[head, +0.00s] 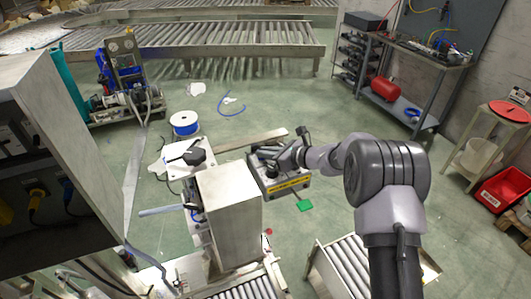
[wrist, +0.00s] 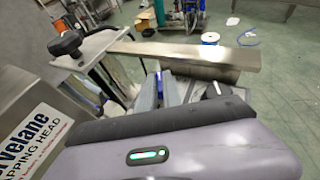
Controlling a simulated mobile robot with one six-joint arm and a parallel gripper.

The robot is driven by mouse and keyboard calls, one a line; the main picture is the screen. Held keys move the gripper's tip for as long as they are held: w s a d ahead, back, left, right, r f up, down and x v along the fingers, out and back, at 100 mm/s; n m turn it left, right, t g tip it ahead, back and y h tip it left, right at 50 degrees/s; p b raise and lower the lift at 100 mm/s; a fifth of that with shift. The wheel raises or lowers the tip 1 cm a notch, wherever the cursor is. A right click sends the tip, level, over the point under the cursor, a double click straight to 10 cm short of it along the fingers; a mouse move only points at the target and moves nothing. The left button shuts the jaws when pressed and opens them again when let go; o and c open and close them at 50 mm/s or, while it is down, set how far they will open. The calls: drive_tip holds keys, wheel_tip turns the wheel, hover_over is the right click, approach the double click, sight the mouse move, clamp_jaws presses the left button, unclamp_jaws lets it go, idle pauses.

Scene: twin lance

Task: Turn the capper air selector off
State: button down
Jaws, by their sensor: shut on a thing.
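The capper air selector is on a grey metal box (head: 302,181) with a yellow label strip on its front. My gripper (head: 268,160) reaches in from the right, its fingers down at the top of this box. In the wrist view my gripper (wrist: 166,88) is closed on the selector, whose handle is mostly hidden by the fingers and the gripper body. A round dark dial with a pale pointer (wrist: 217,90) shows just right of the fingers. The selector's exact setting cannot be read.
The capping head cabinet (head: 229,205) stands close left of the box; its label shows in the wrist view (wrist: 35,142). A black knob (head: 195,156) rises on a plate behind it. A roller conveyor (head: 352,262) lies in front. Open green floor (head: 320,105) is behind.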

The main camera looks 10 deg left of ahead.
drive_tip(key=shift+t+b, duration=0.3)
drive_tip(key=shift+b, duration=0.1)
drive_tip(key=m+t+b, duration=0.1)
drive_tip(key=b, duration=0.1)
drive_tip(key=m+t+h+b, duration=0.1)
drive_tip(key=b, duration=0.2)
drive_tip(key=f+m+t+h+b, duration=0.1)
drive_tip(key=b, duration=0.1)
drive_tip(key=shift+s+a+m+b, duration=0.15)
drive_tip(key=shift+s+m+b, duration=0.1)
drive_tip(key=shift+m+b, duration=0.1)
drive_tip(key=m+t+h+b, duration=0.1)
drive_tip(key=b, duration=0.4)
drive_tip(key=m+t+h+b, duration=0.1)
drive_tip(key=b, duration=0.4)
drive_tip(key=shift+s+a+m+h, duration=0.1)
drive_tip(key=shift+a+m+h, duration=0.05)
drive_tip(key=shift+m+h, duration=0.2)
drive_tip(key=m+t+h+b, duration=0.1)
drive_tip(key=b, duration=0.3)
drive_tip(key=shift+r, duration=0.25)
drive_tip(key=shift+r+b, duration=0.15)
drive_tip(key=shift+b, duration=0.3)
drive_tip(key=shift+r, duration=0.15)
drive_tip(key=c, duration=1.5)
unclamp_jaws()
